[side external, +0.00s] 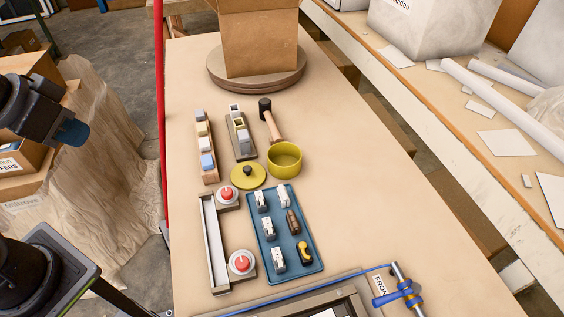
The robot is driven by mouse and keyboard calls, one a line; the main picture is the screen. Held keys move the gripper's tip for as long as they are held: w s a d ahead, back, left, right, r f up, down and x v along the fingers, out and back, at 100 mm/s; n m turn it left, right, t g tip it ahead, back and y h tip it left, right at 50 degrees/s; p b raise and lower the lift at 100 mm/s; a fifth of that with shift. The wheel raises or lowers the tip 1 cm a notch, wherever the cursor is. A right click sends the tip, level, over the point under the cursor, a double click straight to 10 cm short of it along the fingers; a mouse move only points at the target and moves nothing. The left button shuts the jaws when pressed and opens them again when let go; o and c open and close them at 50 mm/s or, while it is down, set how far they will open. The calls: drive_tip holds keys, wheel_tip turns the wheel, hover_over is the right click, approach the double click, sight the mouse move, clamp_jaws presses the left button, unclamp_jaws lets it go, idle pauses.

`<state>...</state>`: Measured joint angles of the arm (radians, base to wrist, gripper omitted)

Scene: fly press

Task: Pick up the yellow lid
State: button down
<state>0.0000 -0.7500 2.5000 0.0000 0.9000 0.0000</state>
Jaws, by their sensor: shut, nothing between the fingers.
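The yellow lid (241,180) lies flat on the table, a round olive-yellow disc with a small dark knob standing up at its centre. An open yellow pot (285,164) of the same colour stands just right of it and slightly farther back. Nothing covers the lid. Dark links of my arm show at the left edge, one with a blue end cap, well left of the lid. My gripper cannot be made out in this view.
Behind the lid are two block-filled trays (209,178) and a mallet (271,119). In front lie a blue tray (284,250) of small parts and a bracket with red buttons (227,194). A cardboard box (259,40) stands at the back. The table's right side is clear.

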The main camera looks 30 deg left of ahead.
drive_tip(key=c, duration=1.8)
unclamp_jaws()
drive_tip(key=o, duration=1)
drive_tip(key=shift+c, duration=0.2)
